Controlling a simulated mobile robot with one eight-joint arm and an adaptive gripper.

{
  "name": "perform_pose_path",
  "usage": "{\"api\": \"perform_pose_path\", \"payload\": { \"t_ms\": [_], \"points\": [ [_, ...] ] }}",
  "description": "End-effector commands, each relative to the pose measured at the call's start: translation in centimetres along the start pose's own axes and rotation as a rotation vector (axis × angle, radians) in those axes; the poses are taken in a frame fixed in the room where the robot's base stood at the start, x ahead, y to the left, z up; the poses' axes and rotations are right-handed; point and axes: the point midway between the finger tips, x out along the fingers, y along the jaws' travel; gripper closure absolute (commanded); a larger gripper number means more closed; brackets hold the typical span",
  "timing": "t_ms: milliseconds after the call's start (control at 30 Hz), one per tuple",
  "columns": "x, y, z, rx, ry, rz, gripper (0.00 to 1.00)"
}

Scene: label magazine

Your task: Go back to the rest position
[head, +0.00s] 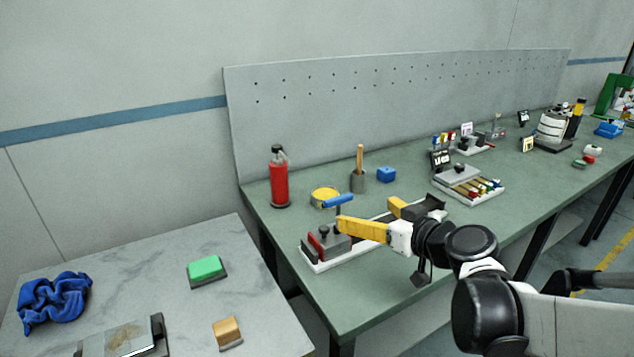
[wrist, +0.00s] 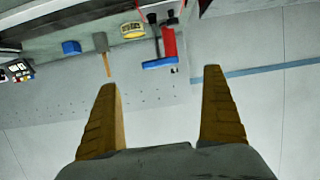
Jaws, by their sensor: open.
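My gripper (head: 364,211) has two yellow fingers and is spread open with nothing between them. In the head view it is over the front of the green bench, above a white tray (head: 322,266). The tray carries a grey and red block with dark knobs (head: 335,243). A blue T-shaped handle (head: 338,200) stands just beyond the nearer finger; I cannot tell the exact gap. In the wrist view, which is upside down, the fingers (wrist: 160,80) point past the bench to the wall, with the blue handle (wrist: 160,63) appearing between them.
A label tray (head: 468,186) is farther right. A marble table (head: 150,265) with several items is at left.

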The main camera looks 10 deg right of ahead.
Motion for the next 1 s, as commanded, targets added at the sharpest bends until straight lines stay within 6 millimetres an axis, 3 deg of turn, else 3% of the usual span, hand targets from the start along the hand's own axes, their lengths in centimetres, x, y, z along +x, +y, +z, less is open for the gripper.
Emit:
{"api": "perform_pose_path", "payload": {
  "t_ms": [167,333,433,567,700,800,1000],
  "points": [
    [-0.1,-0.3,0.1,0.001,-0.008,-0.004,0.03],
    [-1.4,-4.3,1.9,0.043,-0.145,-0.042,0.03],
    [-3.8,-7.5,4.4,0.086,-0.299,-0.04,0.03],
    [-7.9,-9.8,7.8,0.136,-0.483,0.034,0.03],
    [-11.8,-10.0,10.2,0.167,-0.6,0.154,0.03],
    [-13.4,-9.6,11.1,0.178,-0.634,0.221,0.03],
    [-14.3,-9.2,11.4,0.188,-0.649,0.261,0.03]
  ]
}}
